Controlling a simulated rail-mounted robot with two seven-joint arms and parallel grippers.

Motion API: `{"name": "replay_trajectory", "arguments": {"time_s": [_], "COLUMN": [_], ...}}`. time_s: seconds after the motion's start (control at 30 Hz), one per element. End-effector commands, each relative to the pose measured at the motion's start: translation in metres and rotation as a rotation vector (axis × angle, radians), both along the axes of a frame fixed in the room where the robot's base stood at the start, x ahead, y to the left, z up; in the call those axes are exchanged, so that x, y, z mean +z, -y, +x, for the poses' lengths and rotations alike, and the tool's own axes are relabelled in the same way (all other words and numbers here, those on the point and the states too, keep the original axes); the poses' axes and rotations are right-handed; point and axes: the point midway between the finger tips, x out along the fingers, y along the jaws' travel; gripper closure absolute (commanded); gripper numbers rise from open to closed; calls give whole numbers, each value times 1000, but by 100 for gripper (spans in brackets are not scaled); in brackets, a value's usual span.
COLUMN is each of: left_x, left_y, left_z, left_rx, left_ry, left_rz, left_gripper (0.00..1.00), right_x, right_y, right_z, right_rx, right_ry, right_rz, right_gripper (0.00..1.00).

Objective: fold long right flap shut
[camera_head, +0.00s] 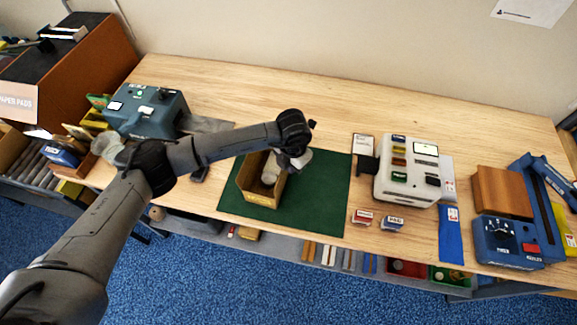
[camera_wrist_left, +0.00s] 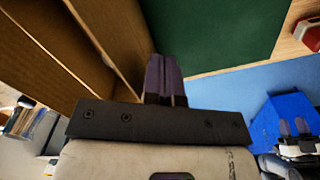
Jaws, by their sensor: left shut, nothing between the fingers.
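The open brown carton (camera_head: 262,199) stands on the green mat (camera_head: 325,195) in the head view, with a pale object (camera_head: 269,172) inside it. My left gripper (camera_head: 300,160) is at the carton's right side, and my wrist hides part of the carton's back right. In the left wrist view the shut, empty fingers (camera_wrist_left: 166,78) are close beside the outermost brown panel (camera_wrist_left: 112,42) of the carton, on the mat side. I cannot tell whether they touch it. That panel stands up steeply, roughly parallel to the other panels (camera_wrist_left: 55,40).
A white-grey machine (camera_head: 408,175) and red and blue stamp-like boxes (camera_head: 391,223) stand right of the mat. A blue-grey machine (camera_head: 147,108) is at the left. The mat right of the carton is clear. A shelf with goods runs below the table's front edge.

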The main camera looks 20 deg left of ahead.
Motion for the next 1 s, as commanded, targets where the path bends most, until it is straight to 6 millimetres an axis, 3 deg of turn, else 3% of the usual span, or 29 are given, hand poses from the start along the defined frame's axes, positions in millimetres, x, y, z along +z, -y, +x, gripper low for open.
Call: {"name": "replay_trajectory", "arguments": {"time_s": [1.0], "left_x": [0], "left_y": [-23], "left_z": [-4], "left_rx": [0], "left_ry": [0], "left_rz": [0], "left_gripper": [100], "right_x": [0], "right_y": [-3], "right_z": [0], "right_rx": [-5], "right_ry": [0], "right_rz": [9], "right_gripper": [57]}}
